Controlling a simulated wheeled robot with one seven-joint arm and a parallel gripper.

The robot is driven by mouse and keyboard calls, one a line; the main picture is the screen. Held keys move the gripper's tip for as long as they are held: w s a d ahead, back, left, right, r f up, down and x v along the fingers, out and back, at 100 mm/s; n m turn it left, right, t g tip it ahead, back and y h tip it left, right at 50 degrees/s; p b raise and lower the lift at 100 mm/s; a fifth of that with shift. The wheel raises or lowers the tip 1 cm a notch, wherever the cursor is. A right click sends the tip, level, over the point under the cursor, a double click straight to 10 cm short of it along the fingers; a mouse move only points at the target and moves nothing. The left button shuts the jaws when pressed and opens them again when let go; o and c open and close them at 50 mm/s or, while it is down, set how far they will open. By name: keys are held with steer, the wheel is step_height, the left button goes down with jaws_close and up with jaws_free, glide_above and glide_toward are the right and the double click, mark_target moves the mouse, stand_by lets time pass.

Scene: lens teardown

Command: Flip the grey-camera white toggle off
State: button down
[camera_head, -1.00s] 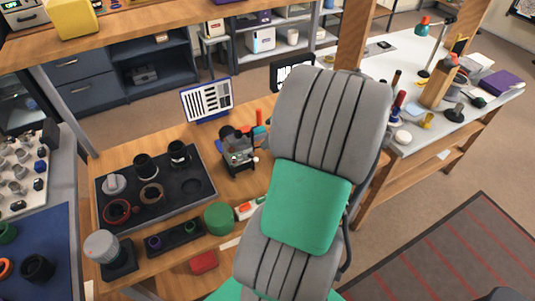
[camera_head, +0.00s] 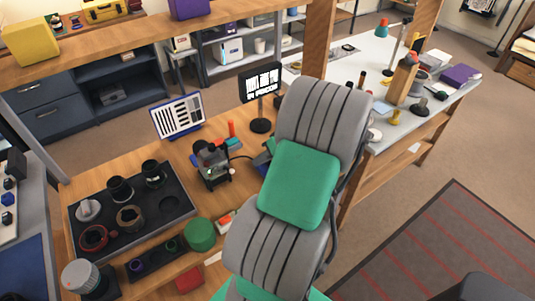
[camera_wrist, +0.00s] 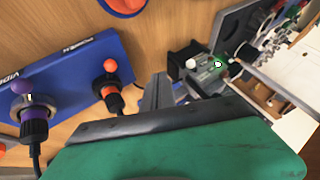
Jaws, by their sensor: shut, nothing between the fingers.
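The grey camera (camera_head: 212,165) stands upright on the wooden bench in the head view, just left of my arm. A small white knob (camera_head: 232,171), apparently the toggle, shows at its right side; its position is too small to tell. In the wrist view, a dark and grey device (camera_wrist: 203,72), seemingly this camera, lies beyond my fingers, with a small white knob (camera_wrist: 191,63) on it. My gripper (camera_wrist: 158,92) is shut and empty, with a visible gap between it and the device.
A blue box (camera_wrist: 65,75) with purple and orange plugs is left of my fingers. A dark parts tray (camera_head: 180,207) with lens pieces, a green cylinder (camera_head: 200,235) and a striped chart (camera_head: 177,117) surround the camera. A black display (camera_head: 261,85) stands behind.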

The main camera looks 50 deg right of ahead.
mark_target(229, 170)
steer(key=x, duration=0.3)
steer(key=shift+w+a+p, duration=0.25)
steer(key=shift+w+p, duration=0.05)
steer(key=a, duration=0.1)
steer(key=w+a, duration=0.1)
steer(key=shift+a+r+p, duration=0.25)
steer(key=shift+r+p, duration=0.15)
steer(key=shift+w+a, duration=0.1)
steer(key=shift+a, duration=0.15)
